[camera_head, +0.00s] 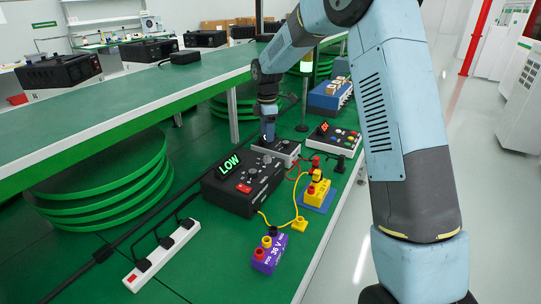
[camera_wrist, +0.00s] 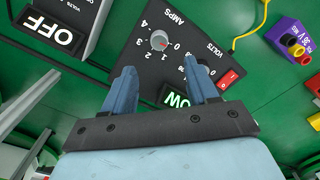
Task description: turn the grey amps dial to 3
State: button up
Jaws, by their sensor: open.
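The grey amps dial (camera_wrist: 158,40) is a round knob on a black panel marked AMPS, with numbers from 0 to 4 around it. I cannot tell for sure which number its pointer is at. The dial belongs to the black power unit (camera_head: 235,198) with the green LOW display. In the wrist view my gripper (camera_wrist: 158,67) is open and empty. The dial shows ahead of the gap between the fingertips, not held. The right finger partly hides the volts dial. In the head view my gripper (camera_head: 268,138) hangs over the devices behind the LOW unit.
A device with an OFF display (camera_wrist: 55,36) stands beside the power unit. A red switch (camera_wrist: 230,78) is close to the right finger. A purple 36 V block (camera_head: 269,253), a yellow block (camera_head: 318,192), cables and a white power strip (camera_head: 162,255) lie around.

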aim_at(267, 157)
notch_tip(267, 157, down, 10)
jog(key=shift+f, duration=0.1)
dwell(0.4)
jog(key=shift+c, duration=0.4)
